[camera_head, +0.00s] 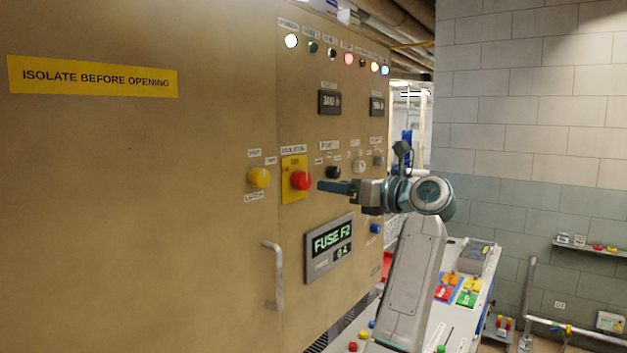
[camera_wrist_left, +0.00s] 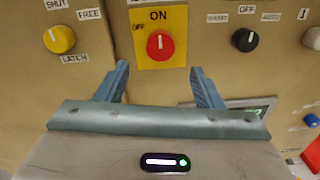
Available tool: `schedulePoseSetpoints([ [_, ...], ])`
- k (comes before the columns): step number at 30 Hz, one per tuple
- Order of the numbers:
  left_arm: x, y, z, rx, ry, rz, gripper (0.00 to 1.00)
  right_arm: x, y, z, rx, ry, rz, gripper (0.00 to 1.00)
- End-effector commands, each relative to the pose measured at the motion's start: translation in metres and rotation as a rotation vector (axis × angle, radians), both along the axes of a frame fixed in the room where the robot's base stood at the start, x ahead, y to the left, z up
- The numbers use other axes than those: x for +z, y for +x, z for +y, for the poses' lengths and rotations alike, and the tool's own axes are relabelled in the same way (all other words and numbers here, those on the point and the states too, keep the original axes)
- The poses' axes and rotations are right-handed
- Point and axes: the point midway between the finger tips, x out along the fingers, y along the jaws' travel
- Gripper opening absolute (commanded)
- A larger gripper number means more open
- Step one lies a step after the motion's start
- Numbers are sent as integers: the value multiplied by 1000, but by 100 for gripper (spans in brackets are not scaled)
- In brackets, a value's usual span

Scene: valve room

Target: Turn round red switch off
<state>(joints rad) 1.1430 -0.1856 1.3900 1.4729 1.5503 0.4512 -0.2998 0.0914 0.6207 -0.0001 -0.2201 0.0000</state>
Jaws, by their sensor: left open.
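The round red switch (camera_head: 301,180) sits on a yellow plate (camera_head: 290,163) on the tan cabinet front. In the left wrist view, the red switch (camera_wrist_left: 160,45) has a white mark pointing up toward the word ON; OFF is printed at its upper left. My left gripper (camera_head: 330,187) is open and empty, just right of the switch in the head view. In the wrist view its two blue fingers (camera_wrist_left: 161,75) are spread, with the switch ahead between them, and I see no contact. My right gripper is not in view.
A yellow knob (camera_head: 259,177) is left of the switch and a black knob (camera_head: 333,172) is right of it. A fuse display (camera_head: 329,247) and a door handle (camera_head: 273,275) sit below. A sloped console (camera_head: 470,270) with coloured parts stands at the right.

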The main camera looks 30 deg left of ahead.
Motion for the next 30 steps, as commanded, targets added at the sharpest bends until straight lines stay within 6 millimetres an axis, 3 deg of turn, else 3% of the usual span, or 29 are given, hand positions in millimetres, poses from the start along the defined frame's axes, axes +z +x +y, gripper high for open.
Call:
schedulePoseSetpoints([
  [7, 6, 4, 50, 4, 5, 3, 61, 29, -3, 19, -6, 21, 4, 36],
  [12, 4, 7, 74, 3, 5, 3, 61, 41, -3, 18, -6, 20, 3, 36],
  [18, 1, 9, 87, 1, 5, 3, 61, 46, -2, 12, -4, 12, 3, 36],
  [26, 0, 9, 88, 0, 4, 2, 61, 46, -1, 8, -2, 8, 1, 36],
  [30, 0, 9, 88, 0, 4, 2, 36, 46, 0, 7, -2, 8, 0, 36],
])
